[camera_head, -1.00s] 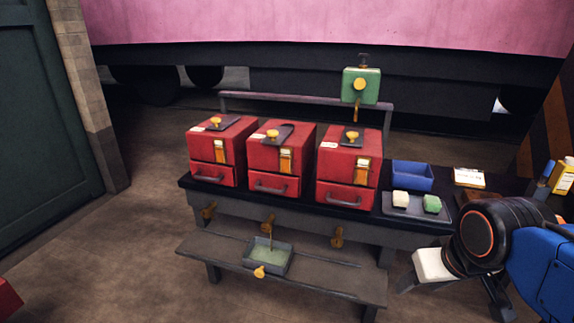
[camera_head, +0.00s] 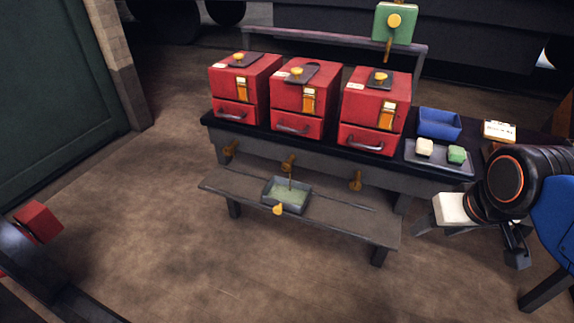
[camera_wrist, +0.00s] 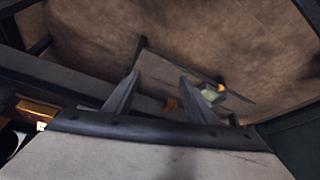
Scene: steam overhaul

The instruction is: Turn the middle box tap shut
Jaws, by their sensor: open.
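The middle red box (camera_head: 303,98) stands on the dark bench between two similar red boxes. Its brass tap (camera_head: 288,162) sticks out below it from the bench front. A thin line runs from this tap down to a grey tray (camera_head: 304,205) of greenish liquid on the low shelf. A yellow knob (camera_head: 278,209) shows at the tray's front. My gripper (camera_wrist: 160,85) is open, with nothing between its fingers in the wrist view. In the head view its pale body (camera_head: 450,208) is at the right, well apart from the middle tap.
Other brass taps sit under the left box (camera_head: 230,147) and right box (camera_head: 355,181). A blue bin (camera_head: 439,123) and a tray with two blocks (camera_head: 463,168) stand at the bench's right. The low shelf (camera_head: 345,222) juts out in front. Open floor lies before it.

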